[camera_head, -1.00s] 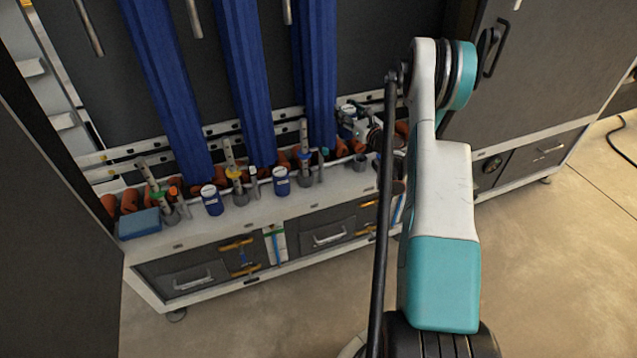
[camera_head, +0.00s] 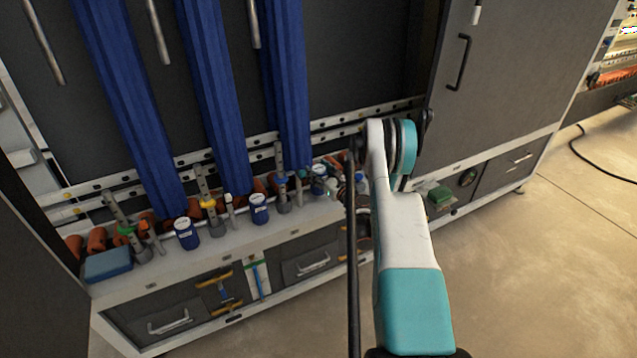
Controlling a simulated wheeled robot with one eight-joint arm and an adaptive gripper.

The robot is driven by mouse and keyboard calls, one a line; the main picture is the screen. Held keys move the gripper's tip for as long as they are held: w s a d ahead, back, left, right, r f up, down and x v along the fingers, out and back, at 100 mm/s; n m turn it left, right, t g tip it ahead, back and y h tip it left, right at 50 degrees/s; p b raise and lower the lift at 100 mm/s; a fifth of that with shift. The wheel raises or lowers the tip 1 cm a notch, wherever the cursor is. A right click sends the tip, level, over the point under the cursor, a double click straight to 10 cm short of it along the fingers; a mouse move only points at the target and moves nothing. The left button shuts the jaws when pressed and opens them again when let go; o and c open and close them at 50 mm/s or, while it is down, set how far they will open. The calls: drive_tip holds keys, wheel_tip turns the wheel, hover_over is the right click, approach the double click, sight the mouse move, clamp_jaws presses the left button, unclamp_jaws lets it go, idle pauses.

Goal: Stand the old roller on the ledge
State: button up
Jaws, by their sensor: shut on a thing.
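The white ledge (camera_head: 222,248) runs along the foot of the machine, under the blue hanging strips. My arm stands at the right and reaches down to the ledge's right part. My gripper (camera_head: 338,187) is small and partly hidden behind my arm there, low at the ledge. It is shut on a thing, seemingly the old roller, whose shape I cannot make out. Whether that thing touches the ledge cannot be told.
On the ledge stand a blue block (camera_head: 108,266), blue jars with white lids (camera_head: 187,233) (camera_head: 259,209) and several grey upright tools. Orange rolls (camera_head: 97,240) lie behind them. Drawers (camera_head: 170,318) are below. Floor (camera_head: 540,270) is clear at right.

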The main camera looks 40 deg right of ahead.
drive_tip(key=shift+f+b, duration=0.7)
drive_tip(key=shift+f, duration=1.3)
drive_tip(key=shift+f, duration=0.1)
drive_tip(key=o, duration=1.2)
drive_tip(key=shift+s, duration=0.1)
